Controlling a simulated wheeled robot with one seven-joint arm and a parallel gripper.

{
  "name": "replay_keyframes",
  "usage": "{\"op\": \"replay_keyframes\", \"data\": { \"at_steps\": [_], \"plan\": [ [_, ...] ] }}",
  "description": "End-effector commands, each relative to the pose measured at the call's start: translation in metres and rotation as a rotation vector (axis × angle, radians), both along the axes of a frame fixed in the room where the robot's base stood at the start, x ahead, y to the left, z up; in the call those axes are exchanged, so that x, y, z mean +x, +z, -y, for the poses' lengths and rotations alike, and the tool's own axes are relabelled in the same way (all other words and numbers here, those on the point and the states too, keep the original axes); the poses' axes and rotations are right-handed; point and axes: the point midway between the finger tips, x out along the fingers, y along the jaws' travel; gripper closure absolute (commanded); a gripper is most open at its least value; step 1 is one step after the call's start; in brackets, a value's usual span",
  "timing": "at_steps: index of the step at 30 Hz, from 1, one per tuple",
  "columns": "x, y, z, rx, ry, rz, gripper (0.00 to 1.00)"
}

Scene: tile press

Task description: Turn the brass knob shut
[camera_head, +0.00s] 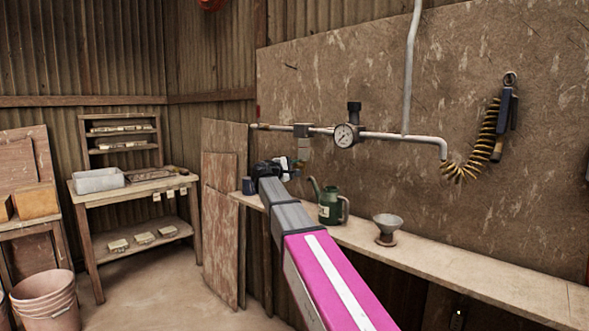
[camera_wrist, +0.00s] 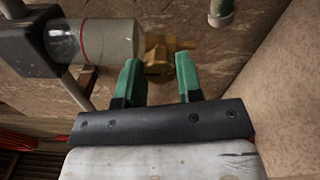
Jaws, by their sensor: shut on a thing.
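The brass knob (camera_wrist: 158,68) is in the upper middle of the wrist view, at the end of a clear bowl (camera_wrist: 106,40) with a red band. My gripper (camera_wrist: 159,78) has its two green fingertips on either side of the knob and is shut on it. In the head view my gripper (camera_head: 287,172) is at the far end of my arm, just below the pipe fitting. The knob is too small and covered to make out there.
A pipe with a pressure gauge (camera_head: 344,135) runs along the wall board. A green watering can (camera_head: 330,206) and a grey funnel (camera_head: 388,226) stand on the narrow shelf (camera_head: 450,258) to the right. A coiled yellow hose (camera_head: 478,150) hangs farther right.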

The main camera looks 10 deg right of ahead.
Motion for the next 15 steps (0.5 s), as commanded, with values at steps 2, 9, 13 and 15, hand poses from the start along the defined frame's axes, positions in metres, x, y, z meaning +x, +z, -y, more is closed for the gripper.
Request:
{"op": "replay_keyframes", "data": {
  "at_steps": [2,9,13,15],
  "plan": [
    [-0.0010,-0.0008,-0.0002,0.015,0.000,0.017,0.90],
    [-0.0011,-0.0009,-0.0001,0.034,0.000,0.043,0.90],
    [-0.0012,-0.0010,-0.0001,0.035,0.000,0.045,0.90],
    [-0.0012,-0.0010,-0.0001,0.035,0.000,0.045,0.90]
  ]
}}
